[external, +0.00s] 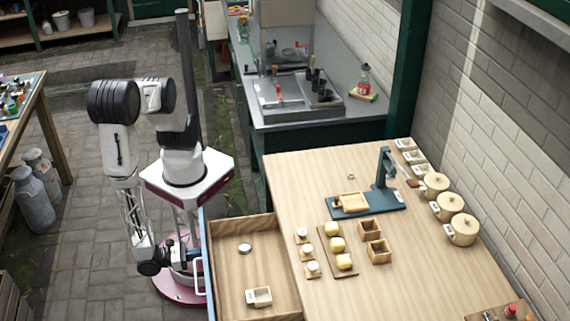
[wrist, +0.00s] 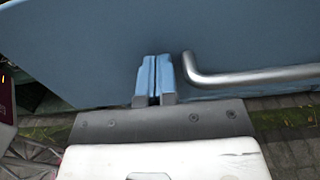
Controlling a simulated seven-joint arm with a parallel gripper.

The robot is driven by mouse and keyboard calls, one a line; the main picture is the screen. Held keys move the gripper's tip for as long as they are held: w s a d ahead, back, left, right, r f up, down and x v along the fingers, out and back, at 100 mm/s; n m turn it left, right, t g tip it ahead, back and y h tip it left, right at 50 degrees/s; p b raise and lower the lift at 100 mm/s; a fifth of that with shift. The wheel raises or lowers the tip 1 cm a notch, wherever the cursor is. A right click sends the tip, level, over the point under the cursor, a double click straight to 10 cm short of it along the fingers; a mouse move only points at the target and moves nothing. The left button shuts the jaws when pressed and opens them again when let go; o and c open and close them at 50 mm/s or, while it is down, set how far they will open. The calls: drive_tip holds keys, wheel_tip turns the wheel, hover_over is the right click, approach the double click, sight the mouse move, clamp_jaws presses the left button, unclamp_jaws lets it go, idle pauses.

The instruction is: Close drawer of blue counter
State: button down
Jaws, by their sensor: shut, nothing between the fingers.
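The drawer (external: 231,271) of the blue counter is pulled out towards the left, its wooden inside in view with a round tin (external: 245,248) and a small white box (external: 258,296) in it. Its blue front panel (external: 209,268) is seen edge-on in the external view and fills the upper part of the wrist view (wrist: 90,50). A grey metal bar handle (wrist: 250,77) runs to the right. My gripper (wrist: 154,78) is shut and empty, its fingertips close to the panel just left of the handle's end. I cannot tell whether they touch it.
The wooden counter top (external: 425,290) holds a board with yellow balls (external: 337,244), small wooden boxes (external: 379,250), a blue stand (external: 367,204) and several lidded pots (external: 462,230). A grey sink counter (external: 340,60) stands behind. Paved floor (external: 80,240) is free left of my base.

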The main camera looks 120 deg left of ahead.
drive_tip(key=shift+w+a, duration=0.1)
drive_tip(key=x, duration=3)
drive_tip(key=shift+f, duration=0.15)
drive_tip(key=shift+w+a, duration=0.2)
drive_tip(key=shift+w, duration=0.15)
drive_tip(key=shift+d, duration=0.1)
hover_over(242, 256)
drive_tip(key=shift+d, duration=0.1)
idle(0.6)
